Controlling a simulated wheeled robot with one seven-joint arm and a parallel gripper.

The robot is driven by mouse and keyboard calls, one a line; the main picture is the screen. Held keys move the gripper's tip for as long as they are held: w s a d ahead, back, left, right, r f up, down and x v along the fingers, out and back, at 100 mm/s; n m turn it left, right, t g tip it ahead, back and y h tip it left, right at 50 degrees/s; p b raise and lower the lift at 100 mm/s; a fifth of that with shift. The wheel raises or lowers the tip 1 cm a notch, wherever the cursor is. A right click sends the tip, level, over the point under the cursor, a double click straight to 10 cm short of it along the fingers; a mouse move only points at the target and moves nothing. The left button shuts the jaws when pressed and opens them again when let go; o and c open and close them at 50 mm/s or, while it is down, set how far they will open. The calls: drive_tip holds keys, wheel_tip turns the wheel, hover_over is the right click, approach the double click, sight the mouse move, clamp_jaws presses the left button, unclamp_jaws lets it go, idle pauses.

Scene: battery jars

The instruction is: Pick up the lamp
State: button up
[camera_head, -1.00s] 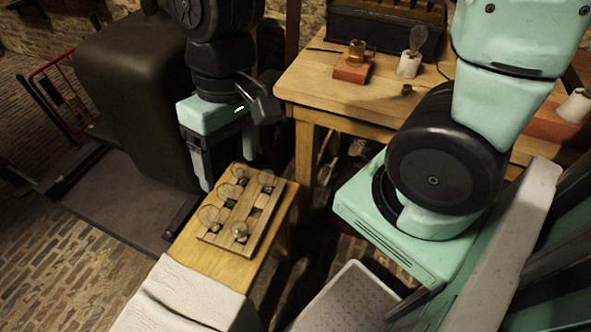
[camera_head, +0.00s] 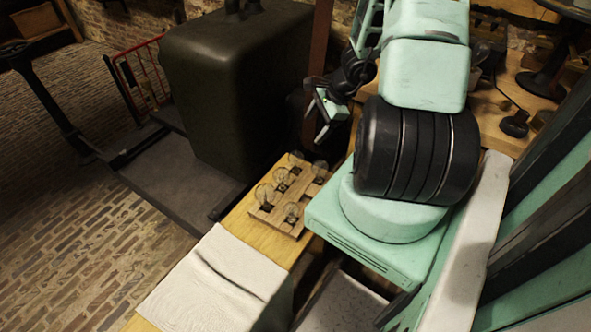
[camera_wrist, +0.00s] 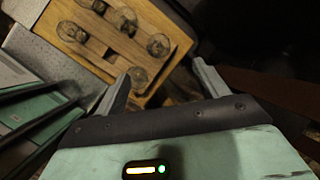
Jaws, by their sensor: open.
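Several clear glass bulb lamps stand in a wooden rack (camera_head: 268,217) on a narrow wooden bench (camera_head: 241,222). One lamp (camera_head: 292,212) is at the rack's near side and another (camera_head: 320,170) at its right. My gripper (camera_head: 321,134) is up beyond the rack, to its right in the head view. In the wrist view my gripper (camera_wrist: 161,85) has its two fingers wide apart with nothing held. A lamp (camera_wrist: 138,77) shows near the left finger, beyond the fingertips, and another lamp (camera_wrist: 158,45) is farther up. Which lamp the task means cannot be told.
A white cloth (camera_head: 215,279) covers the bench's near end. A large dark tank (camera_head: 238,85) stands behind the bench. A wooden worktable (camera_head: 512,95) with dark items is at the right, partly hidden by my arm. Brick floor lies open at left.

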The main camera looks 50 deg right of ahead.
sight(300, 153)
drive_tip(key=b+x, duration=0.1)
drive_tip(key=x, duration=0.2)
drive_tip(key=b+x, duration=0.2)
drive_tip(key=x, duration=0.2)
drive_tip(key=d+b+x, duration=0.1)
drive_tip(key=b+x, duration=0.1)
drive_tip(key=x, duration=0.2)
drive_tip(key=shift+s+f, duration=0.35)
drive_tip(key=shift+f, duration=0.1)
drive_tip(key=shift+a+b+x, duration=0.15)
drive_tip(key=shift+b+x, duration=0.4)
drive_tip(key=shift+x, duration=1)
drive_tip(key=shift+a+b+x, duration=0.1)
drive_tip(key=shift+b+x, duration=0.4)
drive_tip(key=shift+x, duration=1)
drive_tip(key=shift+r, duration=0.1)
drive_tip(key=c, duration=1.2)
